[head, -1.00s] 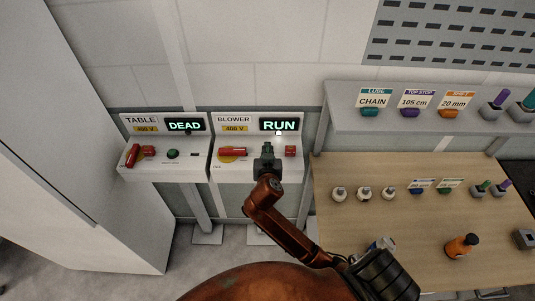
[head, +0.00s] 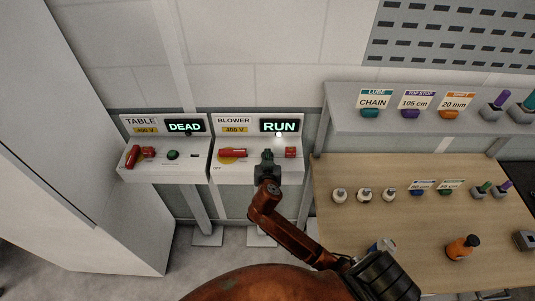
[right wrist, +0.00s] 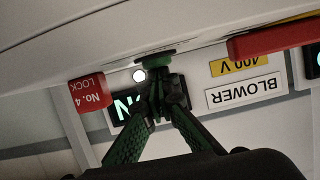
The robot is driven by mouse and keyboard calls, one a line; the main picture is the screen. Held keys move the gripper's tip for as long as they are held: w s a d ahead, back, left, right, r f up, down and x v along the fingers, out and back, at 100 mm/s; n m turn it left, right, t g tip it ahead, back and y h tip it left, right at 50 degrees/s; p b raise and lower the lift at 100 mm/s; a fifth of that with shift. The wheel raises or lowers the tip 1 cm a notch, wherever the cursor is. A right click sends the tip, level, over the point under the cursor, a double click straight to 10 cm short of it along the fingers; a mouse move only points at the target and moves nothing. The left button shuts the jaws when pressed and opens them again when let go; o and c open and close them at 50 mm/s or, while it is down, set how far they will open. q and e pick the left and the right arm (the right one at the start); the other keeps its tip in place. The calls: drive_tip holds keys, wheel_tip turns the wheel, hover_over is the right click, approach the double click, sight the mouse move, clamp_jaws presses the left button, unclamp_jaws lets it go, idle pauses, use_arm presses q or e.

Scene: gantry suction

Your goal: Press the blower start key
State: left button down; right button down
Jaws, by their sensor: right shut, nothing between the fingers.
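The blower box (head: 228,174) stands in the middle of the head view, with its display (head: 279,126) reading RUN and a small white lamp (head: 278,135) lit below it. In the right wrist view, upside down, the green start key (right wrist: 156,63) sits on the panel beside the lit lamp (right wrist: 139,76). My right gripper (head: 267,154) is shut and empty in front of the key and mostly hides it in the head view. Its fingertips (right wrist: 160,82) are at or very close to the key; I cannot tell whether they touch. My left gripper is not in view.
A red handle (head: 232,153) and a red lock block (head: 290,152) flank the key. The table box (head: 150,174), reading DEAD, stands to the left. A shelf (head: 345,121) and wooden bench (head: 390,225) with small parts and a bottle (head: 462,246) are to the right.

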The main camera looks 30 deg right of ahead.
drive_tip(key=shift+s+f+b, duration=0.15)
drive_tip(key=shift+f+b, duration=0.2)
drive_tip(key=shift+f, duration=0.55)
drive_tip(key=shift+a, duration=0.1)
drive_tip(key=shift+f, duration=0.15)
drive_tip(key=r+p, duration=0.4)
drive_tip(key=r, duration=0.1)
drive_tip(key=shift+w+r, duration=0.2)
drive_tip(key=b+v, duration=0.1)
drive_tip(key=v, duration=0.8)
drive_tip(key=shift+s+r, duration=0.2)
drive_tip(key=shift+s, duration=0.15)
